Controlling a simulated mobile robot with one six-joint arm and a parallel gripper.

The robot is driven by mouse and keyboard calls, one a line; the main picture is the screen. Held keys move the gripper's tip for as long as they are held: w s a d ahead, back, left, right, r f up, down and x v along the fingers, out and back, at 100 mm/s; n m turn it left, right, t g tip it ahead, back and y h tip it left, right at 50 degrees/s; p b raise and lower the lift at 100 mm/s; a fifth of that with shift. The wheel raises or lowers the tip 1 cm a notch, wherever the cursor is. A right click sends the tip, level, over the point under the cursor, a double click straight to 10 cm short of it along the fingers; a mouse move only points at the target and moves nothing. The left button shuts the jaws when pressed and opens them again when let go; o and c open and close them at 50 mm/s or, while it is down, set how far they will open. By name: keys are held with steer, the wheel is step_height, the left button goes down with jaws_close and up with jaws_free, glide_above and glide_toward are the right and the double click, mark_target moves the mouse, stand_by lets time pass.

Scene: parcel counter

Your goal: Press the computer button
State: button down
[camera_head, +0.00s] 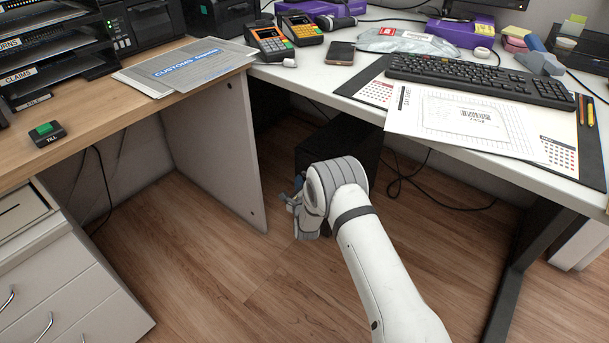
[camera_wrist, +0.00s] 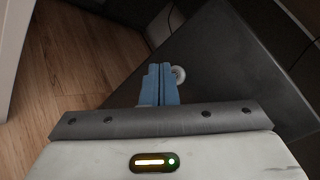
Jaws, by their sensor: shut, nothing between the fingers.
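The computer is a dark box (camera_head: 350,138) on the floor under the white desk, partly hidden behind my arm. In the wrist view its dark face (camera_wrist: 225,65) fills the middle and right. A round pale button (camera_wrist: 178,74) sits on that face. My gripper (camera_wrist: 160,68) has blue fingers, shut together and empty, with the tips just left of the button and partly over its edge in the picture. I cannot tell whether they touch it. In the head view my gripper (camera_head: 296,196) is low beside the computer, mostly hidden by my wrist.
The wooden counter's side panel (camera_head: 212,140) stands left of my gripper. The white desk (camera_head: 455,160) overhangs the computer, with a black leg (camera_head: 520,270) at right. Cables (camera_head: 400,185) hang behind. Floor in front is clear.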

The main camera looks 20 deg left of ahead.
steer(key=shift+w, duration=0.1)
stand_by(0.7)
steer(key=shift+w+d, duration=0.15)
steer(key=shift+w, duration=0.15)
steer(key=shift+w+d+r, duration=0.1)
steer(key=shift+w+d, duration=0.15)
steer(key=shift+w, duration=0.35)
stand_by(1.0)
steer(key=shift+s, duration=0.1)
steer(key=shift+s+a, duration=0.35)
steer(key=shift+s, duration=0.4)
steer(key=s, duration=0.1)
steer(key=s+a, duration=0.1)
steer(key=s, duration=0.1)
steer(key=s+a, duration=0.1)
steer(key=shift+s+p, duration=0.3)
steer(key=shift+s, duration=0.05)
